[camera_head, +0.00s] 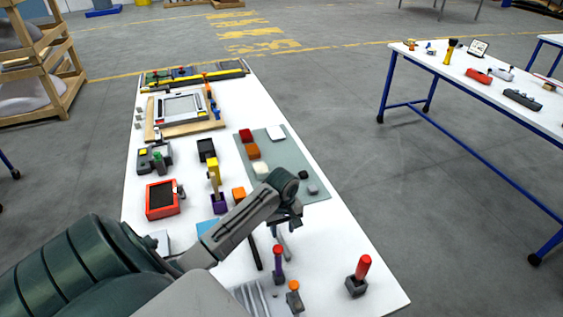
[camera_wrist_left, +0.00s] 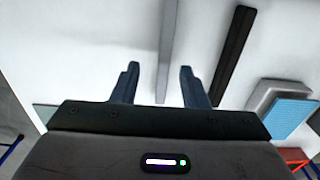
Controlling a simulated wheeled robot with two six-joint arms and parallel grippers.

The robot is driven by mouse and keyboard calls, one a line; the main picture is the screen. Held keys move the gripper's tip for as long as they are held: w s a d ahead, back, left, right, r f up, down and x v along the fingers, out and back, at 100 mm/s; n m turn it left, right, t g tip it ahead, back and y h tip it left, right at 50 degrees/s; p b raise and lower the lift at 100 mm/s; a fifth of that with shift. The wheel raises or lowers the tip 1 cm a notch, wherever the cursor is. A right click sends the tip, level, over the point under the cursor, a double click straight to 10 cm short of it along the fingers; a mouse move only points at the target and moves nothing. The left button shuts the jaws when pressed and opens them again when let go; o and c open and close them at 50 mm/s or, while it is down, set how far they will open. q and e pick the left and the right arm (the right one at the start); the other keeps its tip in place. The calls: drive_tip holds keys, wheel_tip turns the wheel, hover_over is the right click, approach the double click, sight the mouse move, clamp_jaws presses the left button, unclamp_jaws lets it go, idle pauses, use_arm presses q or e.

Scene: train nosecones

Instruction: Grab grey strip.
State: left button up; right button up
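In the left wrist view a thin grey strip (camera_wrist_left: 167,45) lies on the white table, running from the top edge down between my left gripper's fingers. My left gripper (camera_wrist_left: 158,75) is open, with one finger on each side of the strip's line and nothing visibly held. In the head view my left gripper (camera_head: 289,217) hangs over the right part of the table. The grey strip (camera_head: 284,243) shows there just below it, partly hidden. A black strip (camera_wrist_left: 232,50) lies to the right in the wrist view; it also shows in the head view (camera_head: 254,252). My right gripper is not in view.
A red-handled tool (camera_head: 358,277) and a purple one with a red top (camera_head: 278,263) stand near the front. A grey-green mat (camera_head: 290,160) holds several blocks. A blue block (camera_wrist_left: 287,118) lies right of the black strip in the wrist view.

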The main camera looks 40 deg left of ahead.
sight(280, 236)
use_arm(q)
drive_tip(key=f+p, duration=0.1)
drive_tip(key=a+f, duration=0.1)
drive_tip(key=f, duration=0.1)
drive_tip(key=shift+s+f+p, duration=0.15)
drive_tip(key=shift+p, duration=0.2)
drive_tip(key=shift+f, duration=0.6)
clamp_jaws()
